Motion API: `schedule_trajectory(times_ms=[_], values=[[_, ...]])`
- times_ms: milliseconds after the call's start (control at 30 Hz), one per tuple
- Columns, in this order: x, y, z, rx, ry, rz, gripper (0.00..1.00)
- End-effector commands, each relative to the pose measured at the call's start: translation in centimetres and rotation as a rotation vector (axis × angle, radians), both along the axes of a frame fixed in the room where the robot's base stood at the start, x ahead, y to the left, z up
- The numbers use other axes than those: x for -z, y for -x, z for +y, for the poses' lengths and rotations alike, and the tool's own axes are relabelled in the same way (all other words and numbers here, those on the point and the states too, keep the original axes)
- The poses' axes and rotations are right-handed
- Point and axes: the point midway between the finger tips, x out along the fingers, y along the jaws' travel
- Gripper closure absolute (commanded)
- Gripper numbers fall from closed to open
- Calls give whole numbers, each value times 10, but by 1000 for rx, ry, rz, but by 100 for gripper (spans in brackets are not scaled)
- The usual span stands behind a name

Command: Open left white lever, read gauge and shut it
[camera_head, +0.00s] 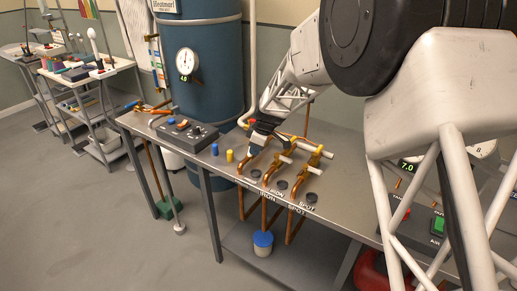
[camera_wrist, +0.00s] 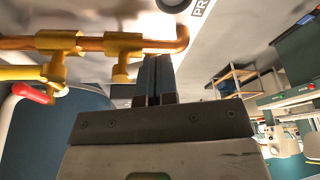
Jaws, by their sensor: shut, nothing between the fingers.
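Several copper pipes with yellow valve fittings (camera_head: 274,154) stand on the metal bench. White levers show at them: one in the middle (camera_head: 285,158) and one at the right (camera_head: 314,170). My gripper is shut and empty, beside the left pipe. In the wrist view my gripper (camera_wrist: 154,80) is close to a copper pipe with yellow fittings (camera_wrist: 123,45); contact cannot be told. A round dial gauge (camera_head: 187,62) hangs on the blue tank; its needle is too small to read.
A red-tipped handle (camera_wrist: 35,92) shows at the left in the wrist view. A dark switch box (camera_head: 184,132), a blue cap (camera_head: 214,149) and a yellow one (camera_head: 230,155) stand left of the pipes. A 7.0 readout (camera_head: 407,166) is at the right, partly behind my arm.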

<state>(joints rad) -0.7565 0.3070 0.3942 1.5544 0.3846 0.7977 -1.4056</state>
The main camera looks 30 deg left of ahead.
Motion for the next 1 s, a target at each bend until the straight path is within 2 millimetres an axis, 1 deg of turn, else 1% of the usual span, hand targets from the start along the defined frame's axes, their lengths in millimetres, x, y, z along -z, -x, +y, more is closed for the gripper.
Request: schedule_trajectory(times_ms=[33,200,700,1000], values=[[3,3,1,24,3,2,100],[3,7,5,117,3,3,100],[4,13,15,112,5,4,100],[5,15,17,112,5,4,100]])
